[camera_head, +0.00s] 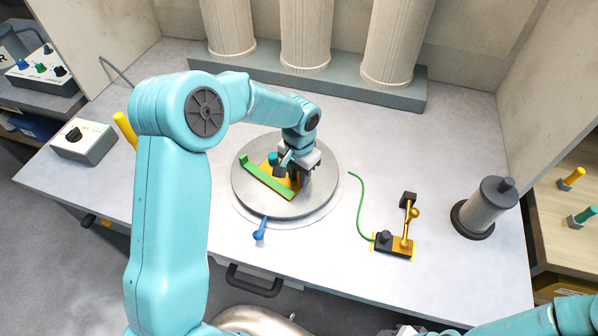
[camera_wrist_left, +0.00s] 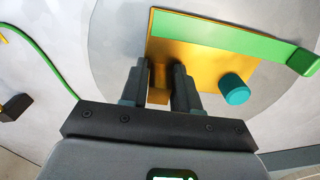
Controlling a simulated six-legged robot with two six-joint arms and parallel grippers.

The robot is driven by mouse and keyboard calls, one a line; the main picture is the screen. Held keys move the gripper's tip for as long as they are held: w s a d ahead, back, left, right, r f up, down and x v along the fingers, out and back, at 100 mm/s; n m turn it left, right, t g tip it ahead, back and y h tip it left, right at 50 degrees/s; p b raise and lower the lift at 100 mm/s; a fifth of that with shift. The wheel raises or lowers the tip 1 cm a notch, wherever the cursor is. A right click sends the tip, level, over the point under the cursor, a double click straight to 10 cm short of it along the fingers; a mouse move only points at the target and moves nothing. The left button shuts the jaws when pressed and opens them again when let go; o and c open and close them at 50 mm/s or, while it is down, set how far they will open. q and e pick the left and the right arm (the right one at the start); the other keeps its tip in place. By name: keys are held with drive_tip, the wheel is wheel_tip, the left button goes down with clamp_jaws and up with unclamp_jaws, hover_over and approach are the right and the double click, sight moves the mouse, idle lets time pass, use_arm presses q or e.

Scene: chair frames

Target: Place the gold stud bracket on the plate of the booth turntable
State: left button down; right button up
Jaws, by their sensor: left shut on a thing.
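The gold stud bracket (camera_head: 286,183) is over the grey round plate (camera_head: 248,203) of the booth turntable. It looks flat and close to the plate; contact cannot be told. A green strip with a raised end (camera_head: 262,178) runs along its edge, and a teal stud (camera_wrist_left: 235,90) stands up from it. My left gripper (camera_head: 287,169) is above the plate. In the left wrist view its fingers (camera_wrist_left: 160,85) are shut on a gold part of the bracket (camera_wrist_left: 185,62). At the bottom edge of the head view my right arm shows; its gripper is mostly cut off.
A blue lever (camera_head: 261,229) sticks out at the turntable's front. To the right are a black-and-gold fixture (camera_head: 394,243) with a green cable and a grey cylinder (camera_head: 486,208). A switch box (camera_head: 83,142) stands left. Columns (camera_head: 305,35) line the back.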

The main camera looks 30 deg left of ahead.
use_arm(q)
drive_tip(key=shift+w+f, duration=0.1)
drive_tip(key=shift+f, duration=0.05)
drive_tip(key=shift+d, duration=0.15)
drive_tip(key=shift+s, duration=0.2)
drive_tip(key=c, duration=0.8)
unclamp_jaws()
drive_tip(key=shift+w+f, duration=0.15)
drive_tip(key=shift+w, duration=0.05)
drive_tip(key=shift+s, duration=0.15)
